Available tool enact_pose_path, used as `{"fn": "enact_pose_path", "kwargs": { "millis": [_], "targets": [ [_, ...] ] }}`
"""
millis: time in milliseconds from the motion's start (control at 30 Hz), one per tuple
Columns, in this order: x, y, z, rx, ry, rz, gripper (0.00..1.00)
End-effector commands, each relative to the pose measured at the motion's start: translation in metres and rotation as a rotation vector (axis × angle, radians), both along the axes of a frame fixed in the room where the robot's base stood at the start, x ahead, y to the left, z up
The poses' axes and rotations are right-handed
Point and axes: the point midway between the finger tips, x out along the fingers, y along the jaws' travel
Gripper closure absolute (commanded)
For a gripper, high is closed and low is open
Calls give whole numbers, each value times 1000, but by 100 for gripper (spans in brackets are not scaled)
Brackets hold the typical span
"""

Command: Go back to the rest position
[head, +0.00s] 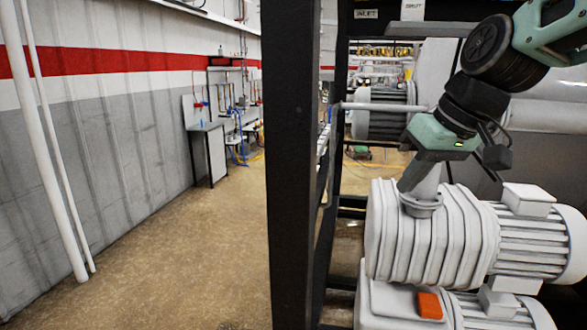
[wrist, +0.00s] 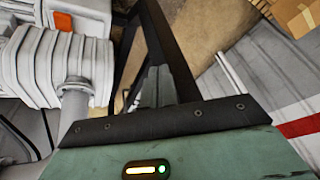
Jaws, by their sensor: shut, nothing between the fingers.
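My gripper (wrist: 157,76) shows in the wrist view as two grey fingertips close together beyond the dark edge of its green body. It is shut and empty. In the head view my arm reaches in from the upper right, with its green hand in front of the pump's upright pipe (head: 420,183). I cannot tell whether the hand touches the pipe. The fingers are not clear in the head view. The same pipe (wrist: 76,98) stands left of the fingers in the wrist view.
A large white ribbed pump (head: 430,238) with a motor (head: 540,240) fills the lower right, with an orange part (head: 430,305) below. A black frame post (head: 292,170) stands left of it. Open floor (head: 190,265) lies farther left, beside the striped wall (head: 120,110).

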Motion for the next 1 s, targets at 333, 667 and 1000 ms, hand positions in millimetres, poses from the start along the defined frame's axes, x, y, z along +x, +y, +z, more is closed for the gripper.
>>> {"fn": "enact_pose_path", "kwargs": {
  "millis": [333,667,1000],
  "targets": [
    [-170,61,-159,-202,244,207,100],
    [-232,50,-202,-304,295,275,100],
    [-229,51,-199,-299,292,271,100]
  ]
}}
